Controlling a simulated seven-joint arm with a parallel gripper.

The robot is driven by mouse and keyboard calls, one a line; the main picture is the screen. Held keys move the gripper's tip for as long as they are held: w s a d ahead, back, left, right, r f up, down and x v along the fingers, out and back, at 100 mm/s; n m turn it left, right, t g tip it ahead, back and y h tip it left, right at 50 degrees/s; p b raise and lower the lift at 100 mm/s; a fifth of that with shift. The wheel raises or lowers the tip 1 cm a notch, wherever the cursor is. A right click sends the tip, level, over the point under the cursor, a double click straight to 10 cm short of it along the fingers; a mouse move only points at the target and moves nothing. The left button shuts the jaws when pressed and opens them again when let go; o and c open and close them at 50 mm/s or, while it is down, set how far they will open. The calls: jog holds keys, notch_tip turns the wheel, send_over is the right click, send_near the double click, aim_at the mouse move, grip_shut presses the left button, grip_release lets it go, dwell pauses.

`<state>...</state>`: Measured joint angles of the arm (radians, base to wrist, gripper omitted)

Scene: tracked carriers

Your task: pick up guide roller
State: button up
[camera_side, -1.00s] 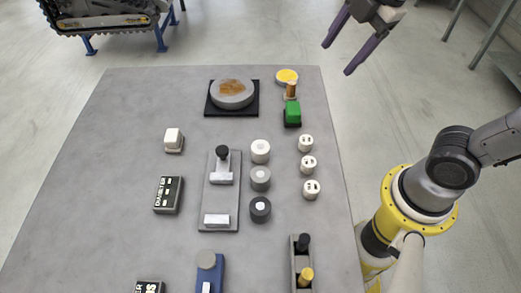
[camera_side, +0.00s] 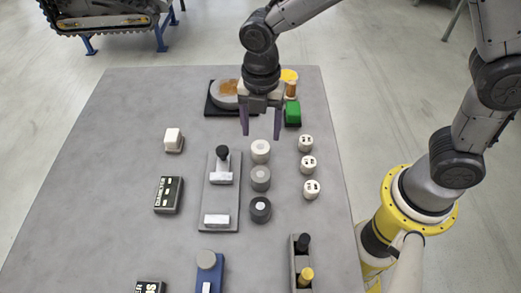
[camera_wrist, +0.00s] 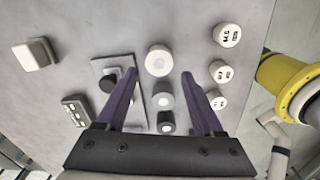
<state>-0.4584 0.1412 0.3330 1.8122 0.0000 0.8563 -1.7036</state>
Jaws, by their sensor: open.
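Three short round rollers stand upright in a column on the grey table: a light one (camera_side: 260,151), a mid-grey one (camera_side: 260,178) and a dark one (camera_side: 260,210). Which of them is the guide roller is not marked. My gripper (camera_side: 261,134) points down, open and empty, above the table near the light roller. In the wrist view the light roller (camera_wrist: 158,61) lies in line with the gap between the purple fingertips (camera_wrist: 160,76), apart from them. The mid-grey roller (camera_wrist: 162,95) and dark roller (camera_wrist: 166,122) show between the fingers.
Several white labelled cylinders (camera_side: 308,164) stand right of the rollers. A grey plate with a black-knobbed clamp (camera_side: 221,215) lies left. Behind are a green block (camera_side: 292,113) and a black square base (camera_side: 214,108) with a disc. A dark labelled box (camera_side: 168,195) is farther left, with clear table around it.

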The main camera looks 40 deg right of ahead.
aim_at(260, 147)
jog(key=shift+f, duration=3.55)
jog(key=shift+a, duration=0.1)
grip_shut()
